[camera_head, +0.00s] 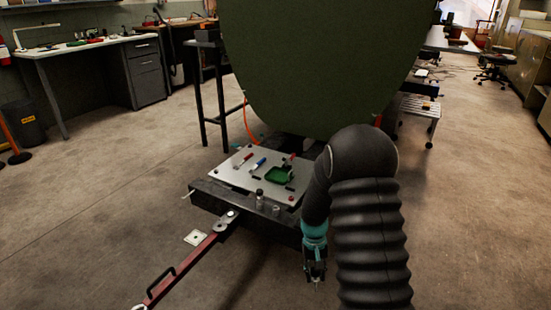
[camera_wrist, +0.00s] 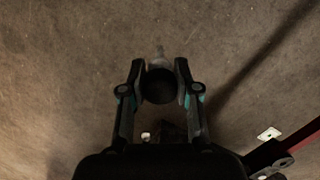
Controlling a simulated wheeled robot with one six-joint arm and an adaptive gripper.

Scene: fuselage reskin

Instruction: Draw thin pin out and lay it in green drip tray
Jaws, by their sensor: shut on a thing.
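My gripper (camera_head: 315,272) hangs over the floor in front of the dark stand, to the right of the tow bar. In the wrist view, its fingers (camera_wrist: 159,84) are shut on a dark round knob with a short pale shaft beyond it, which looks like the thin pin (camera_wrist: 160,53). The full length of the pin is hidden. The green drip tray (camera_head: 280,175) lies on the pale plate on top of the stand, behind and left of my gripper, apart from it. A small dark thing touches or stands at the tray's far edge; I cannot tell which.
The pale plate (camera_head: 236,178) also bears a red-handled and a blue-handled tool (camera_head: 258,164). Short posts (camera_head: 260,198) stand on the stand's front beam. A red tow bar (camera_head: 180,272) runs to the lower left. The large green fuselage (camera_head: 320,60) overhangs behind.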

